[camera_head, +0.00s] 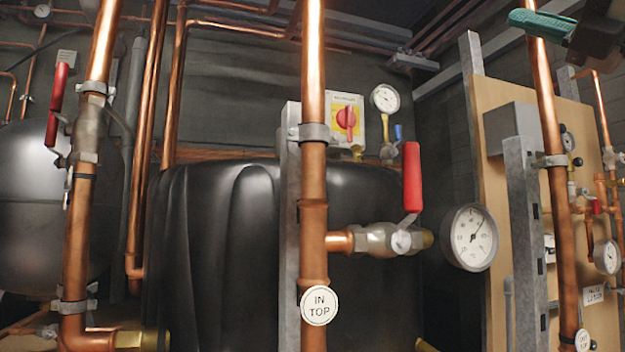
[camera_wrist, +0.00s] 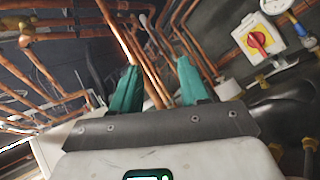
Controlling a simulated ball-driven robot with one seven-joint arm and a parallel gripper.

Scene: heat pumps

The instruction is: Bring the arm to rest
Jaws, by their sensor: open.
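My gripper (camera_head: 543,24) is at the top right corner of the head view, with a green finger pointing left across a vertical copper pipe. The rest of the hand is partly cut off by the frame edge. In the wrist view my gripper (camera_wrist: 158,66) shows two green fingers spread apart, with no object held between them. Copper pipes show behind the fingers there. I cannot tell how close the fingers are to the pipes.
A copper pipe (camera_head: 313,180) with a red-handled valve (camera_head: 390,238) and gauge (camera_head: 470,237) stands mid-view before a black tank (camera_head: 225,250). Another pipe (camera_head: 553,130) runs below my gripper. A red-yellow switch (camera_head: 346,118) shows behind, also in the wrist view (camera_wrist: 259,39).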

